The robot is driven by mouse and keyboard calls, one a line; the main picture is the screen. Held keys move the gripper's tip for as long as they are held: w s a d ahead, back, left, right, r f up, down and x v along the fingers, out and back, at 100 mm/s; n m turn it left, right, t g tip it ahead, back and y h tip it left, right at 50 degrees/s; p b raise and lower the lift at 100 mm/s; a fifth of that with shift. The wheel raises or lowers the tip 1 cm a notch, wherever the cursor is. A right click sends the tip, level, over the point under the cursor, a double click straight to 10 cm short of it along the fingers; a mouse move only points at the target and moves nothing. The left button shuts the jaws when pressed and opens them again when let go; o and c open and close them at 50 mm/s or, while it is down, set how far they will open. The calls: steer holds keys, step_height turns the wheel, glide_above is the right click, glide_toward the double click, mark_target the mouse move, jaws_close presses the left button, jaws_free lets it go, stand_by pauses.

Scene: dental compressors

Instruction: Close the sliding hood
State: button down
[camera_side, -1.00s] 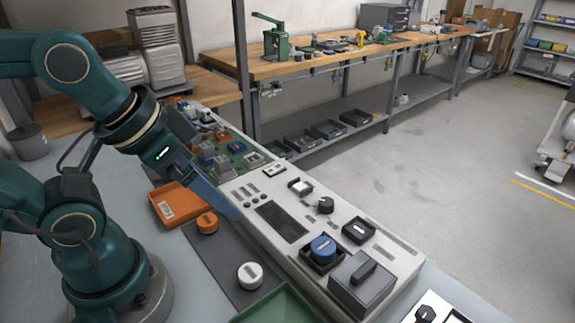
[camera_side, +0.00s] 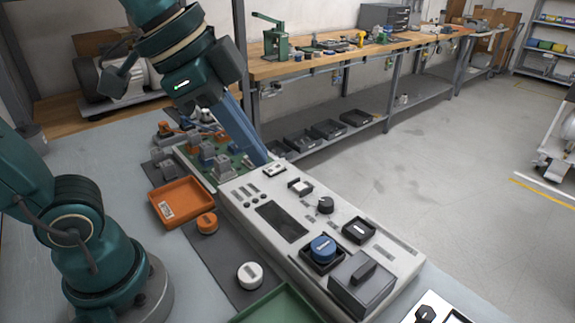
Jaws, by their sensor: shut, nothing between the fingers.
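The sliding hood appears to be the dark grey box with a raised ridge (camera_side: 362,282) at the near right end of the white control panel (camera_side: 232,200). A round blue cap (camera_side: 323,248) sits uncovered in a black square recess just left of and behind the hood. My gripper (camera_side: 262,161) is shut and empty, its long blue fingers angled down at the far left end of the panel, beside the green circuit board (camera_side: 238,150). It is well away from the hood. Whether the fingertips touch anything cannot be told.
The panel also carries a dark screen (camera_side: 282,222), a black knob (camera_side: 326,205) and a black-framed switch (camera_side: 359,231). An orange tray (camera_side: 181,202), an orange cap (camera_side: 207,223), a white cap (camera_side: 250,275) and a green tray (camera_side: 278,306) lie along its left side.

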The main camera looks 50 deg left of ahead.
steer(key=w+d+r+m+g+h, duration=0.1)
steer(key=w+d+m+g+h, duration=0.1)
steer(key=w+d+m, duration=0.6)
steer(key=m+g, duration=0.2)
steer(key=g, duration=0.1)
glide_above(375, 290)
step_height(375, 290, down, 5)
step_height(375, 290, down, 10)
steer(key=shift+a, duration=0.6)
steer(key=a, duration=0.8)
steer(key=shift+a, duration=0.3)
